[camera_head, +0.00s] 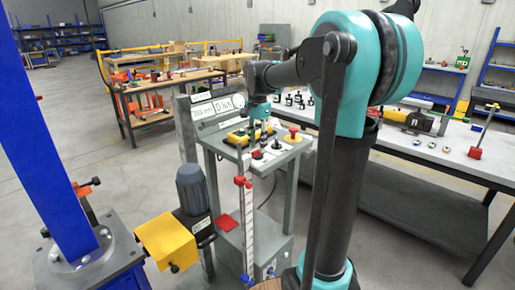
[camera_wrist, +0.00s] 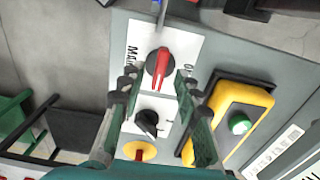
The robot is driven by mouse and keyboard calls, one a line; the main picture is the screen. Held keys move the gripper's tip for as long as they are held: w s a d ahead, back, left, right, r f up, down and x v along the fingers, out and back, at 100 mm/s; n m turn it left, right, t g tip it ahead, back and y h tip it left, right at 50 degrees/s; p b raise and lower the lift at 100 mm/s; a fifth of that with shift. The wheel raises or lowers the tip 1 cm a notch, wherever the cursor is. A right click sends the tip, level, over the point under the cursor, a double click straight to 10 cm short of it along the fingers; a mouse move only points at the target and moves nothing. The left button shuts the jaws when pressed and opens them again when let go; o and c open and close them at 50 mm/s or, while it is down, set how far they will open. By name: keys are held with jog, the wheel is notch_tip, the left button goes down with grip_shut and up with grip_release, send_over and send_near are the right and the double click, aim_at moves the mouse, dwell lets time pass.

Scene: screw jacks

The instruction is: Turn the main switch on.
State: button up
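The main switch (camera_wrist: 158,68) is a red rotary knob on a white plate in the wrist view, with part of the word "MAIN" on the left and an "O" mark on the right. Its handle points down in the picture. My gripper (camera_wrist: 156,78) is open, with one finger on each side of the red knob and visible gaps between.
A black knob (camera_wrist: 148,123) sits just below the red one, beside a yellow-and-red button (camera_wrist: 140,151), partly covered by my gripper. A yellow box with a green button (camera_wrist: 240,123) is to the right. A grey motor (camera_head: 192,190) stands left of the panel stand.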

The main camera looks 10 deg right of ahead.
jog(key=shift+f, duration=1.05)
grip_shut()
